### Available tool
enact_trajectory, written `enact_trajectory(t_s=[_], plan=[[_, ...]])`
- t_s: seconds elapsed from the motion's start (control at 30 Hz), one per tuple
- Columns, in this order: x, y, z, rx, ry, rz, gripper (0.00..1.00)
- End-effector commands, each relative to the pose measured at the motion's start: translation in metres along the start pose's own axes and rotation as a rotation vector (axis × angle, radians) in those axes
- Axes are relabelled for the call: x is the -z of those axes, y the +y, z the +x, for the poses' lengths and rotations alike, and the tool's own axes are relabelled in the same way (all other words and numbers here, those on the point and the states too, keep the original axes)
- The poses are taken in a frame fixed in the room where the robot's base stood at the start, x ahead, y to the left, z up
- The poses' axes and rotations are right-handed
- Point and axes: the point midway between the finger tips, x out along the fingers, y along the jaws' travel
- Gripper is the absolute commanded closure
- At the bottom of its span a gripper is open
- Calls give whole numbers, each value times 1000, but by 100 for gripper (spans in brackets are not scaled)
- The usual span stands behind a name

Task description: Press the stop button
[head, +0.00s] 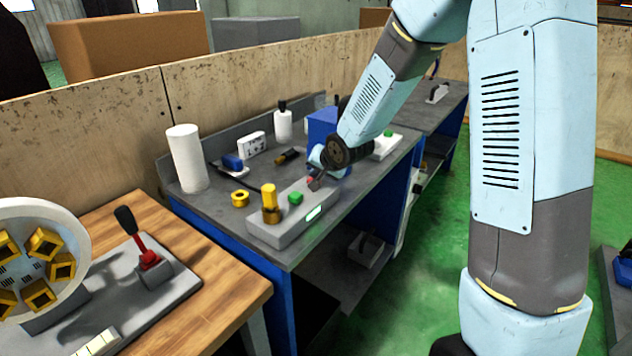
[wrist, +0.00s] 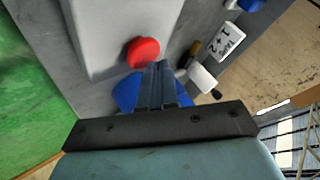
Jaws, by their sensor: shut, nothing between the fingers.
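The red stop button (head: 310,181) is on the far end of the grey control box (head: 285,235) on the grey bench. In the wrist view the round red button (wrist: 143,51) stands on the pale box (wrist: 98,30). My gripper (head: 317,181) is shut and empty, with its tips right at the button. In the wrist view its fingertips (wrist: 158,68) lie at the button's lower right edge. I cannot tell whether they touch it. A green button (head: 295,198) and a yellow-topped lamp (head: 270,200) are on the same box.
A blue box (head: 321,127) stands behind my gripper; a blue shape (wrist: 127,92) shows beside the fingers. A white cylinder (head: 187,158), a yellow ring (head: 240,198) and a white bottle (head: 283,122) stand on the bench. A wooden table (head: 215,285) is at front left.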

Motion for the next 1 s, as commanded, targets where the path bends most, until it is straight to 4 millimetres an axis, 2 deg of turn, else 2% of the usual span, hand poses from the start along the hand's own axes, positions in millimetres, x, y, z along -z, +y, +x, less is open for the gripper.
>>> enact_trajectory(t_s=[1.0], plan=[[-5,5,7,0,-1,0,100]])
